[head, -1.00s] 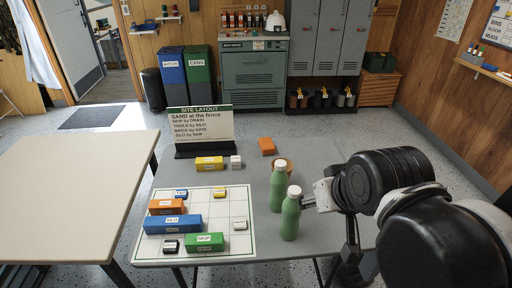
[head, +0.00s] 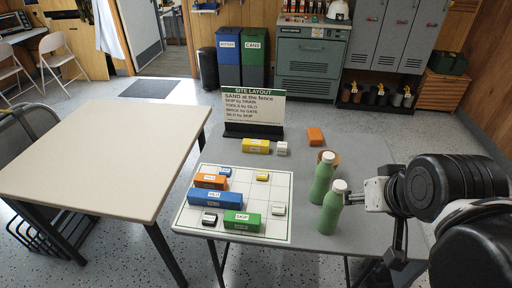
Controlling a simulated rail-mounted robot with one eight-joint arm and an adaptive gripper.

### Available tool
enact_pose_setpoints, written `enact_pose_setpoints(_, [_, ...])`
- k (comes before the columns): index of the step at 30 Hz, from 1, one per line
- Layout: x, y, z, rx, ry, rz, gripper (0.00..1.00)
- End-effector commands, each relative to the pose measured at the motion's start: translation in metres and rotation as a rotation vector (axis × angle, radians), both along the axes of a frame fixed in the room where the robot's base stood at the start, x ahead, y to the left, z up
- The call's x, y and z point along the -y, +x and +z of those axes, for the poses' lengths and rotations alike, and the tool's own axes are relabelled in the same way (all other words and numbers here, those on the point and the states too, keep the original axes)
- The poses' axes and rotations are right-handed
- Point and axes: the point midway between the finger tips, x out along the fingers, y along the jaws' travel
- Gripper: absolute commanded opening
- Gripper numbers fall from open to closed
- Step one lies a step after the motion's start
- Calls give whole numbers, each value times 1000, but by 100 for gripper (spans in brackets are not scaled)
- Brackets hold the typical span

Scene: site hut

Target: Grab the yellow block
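A yellow block (head: 256,146) with a pale label lies on the grey table just in front of the sign board, beside a small white block (head: 282,148). A much smaller yellow piece (head: 262,176) lies on the white grid sheet (head: 278,235). My gripper (head: 352,197) is at the right side of the table, close beside the front green bottle (head: 331,210); I cannot tell whether it touches it. The gripper is well to the right of and nearer than the yellow block. Its fingers are small and partly hidden, so their opening is unclear.
The sign board (head: 253,107) stands behind the yellow block. Orange, blue and green blocks cover the grid's left and front. A beige table (head: 100,150) is left.

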Motion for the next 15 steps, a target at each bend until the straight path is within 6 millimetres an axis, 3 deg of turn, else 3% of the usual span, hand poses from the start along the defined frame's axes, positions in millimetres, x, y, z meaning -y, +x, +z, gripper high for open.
enact_pose_setpoints(1, [0, 0, 0, 0, 0, 0, 40])
enact_pose_setpoints(4, [0, 0, 0, 0, 0, 0, 53])
enact_pose_setpoints(15, [-2, 7, 6, -9, -10, 19, 54])
